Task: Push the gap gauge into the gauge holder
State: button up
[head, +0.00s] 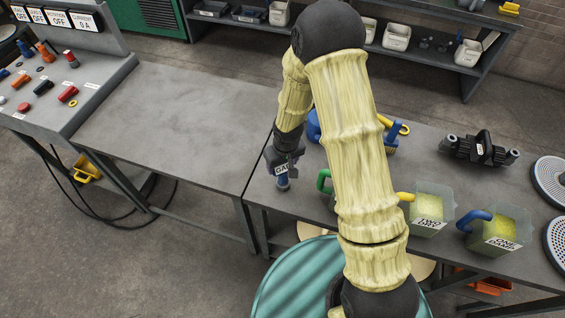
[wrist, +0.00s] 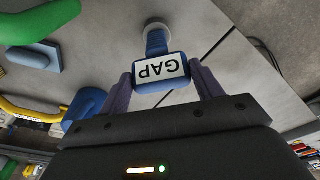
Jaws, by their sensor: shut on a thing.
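The gap gauge (wrist: 158,86) is blue with a white label reading GAP. In the wrist view it sits between the two fingers of my gripper (wrist: 164,84), and its ribbed shaft with a pale round end points away from the palm. In the head view my gripper (head: 285,170) is over the left end of the right-hand bench, with the blue gauge (head: 283,183) projecting below it. My gripper is shut on the gauge. I cannot pick out the gauge holder for certain; my arm hides part of the bench.
Clear containers with yellow contents, labelled TWO (head: 428,210) and ONE (head: 497,238), stand on the right-hand bench. A black roller assembly (head: 480,150) and perforated discs (head: 550,180) lie farther right. Blue and yellow items are partly behind my arm. The left bench (head: 170,120) is clear.

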dwell(0.3)
jog(key=o, duration=1.8)
notch_tip(320, 180, up, 7)
jog(key=s+p, duration=0.1)
jog(key=p, duration=0.4)
jog(key=shift+d, duration=0.2)
jog(key=shift+d, duration=0.1)
